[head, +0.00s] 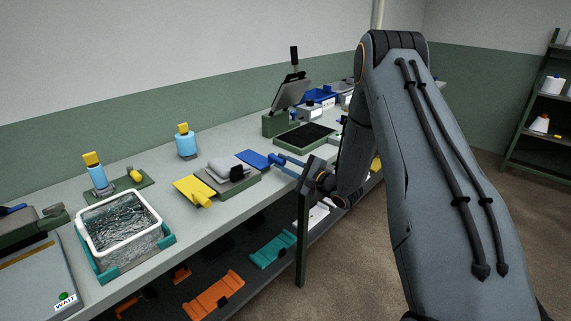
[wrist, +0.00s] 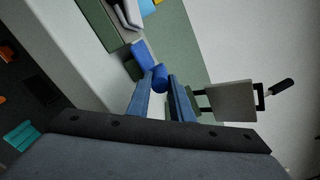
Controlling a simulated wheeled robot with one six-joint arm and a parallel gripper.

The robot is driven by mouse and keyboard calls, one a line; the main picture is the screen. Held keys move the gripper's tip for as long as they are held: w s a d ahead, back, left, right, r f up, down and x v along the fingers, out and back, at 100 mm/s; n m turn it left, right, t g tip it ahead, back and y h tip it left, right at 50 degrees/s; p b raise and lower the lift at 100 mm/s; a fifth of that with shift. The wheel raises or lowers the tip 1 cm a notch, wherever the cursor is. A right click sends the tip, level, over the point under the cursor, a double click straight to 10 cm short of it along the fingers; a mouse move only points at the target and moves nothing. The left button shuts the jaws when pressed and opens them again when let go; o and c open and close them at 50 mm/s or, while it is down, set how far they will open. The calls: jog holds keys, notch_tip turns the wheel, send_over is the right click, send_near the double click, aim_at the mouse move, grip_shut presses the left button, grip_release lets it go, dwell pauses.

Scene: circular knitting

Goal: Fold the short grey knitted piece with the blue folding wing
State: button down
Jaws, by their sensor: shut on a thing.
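The folding board (head: 240,183) lies on the bench with the light grey knitted piece (head: 222,165) on its middle. The piece looks bunched rather than flat. The blue folding wing (head: 252,158) lies outward on the board's right side; it also shows in the wrist view (wrist: 143,53). The wing's round blue handle (wrist: 160,77) is between my fingertips. My gripper (head: 279,160) reaches in from the right and is shut on this handle; its fingers show in the wrist view (wrist: 160,88). A yellow wing (head: 193,189) lies outward on the left.
A white-rimmed basket (head: 119,222) stands at left, with bottles (head: 185,142) behind. A dark tray (head: 304,136) and a tilted panel on a stand (head: 291,92) are at right. Bare bench lies between basket and board.

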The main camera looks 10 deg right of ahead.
jog(key=c, duration=1.6)
grip_release()
jog(key=shift+a, duration=0.15)
jog(key=shift+o, duration=0.2)
jog(key=shift+s+d, duration=0.35)
jog(key=shift+d, duration=0.1)
jog(key=b+v, duration=0.2)
jog(key=v, duration=0.5)
jog(key=shift+a, duration=0.1)
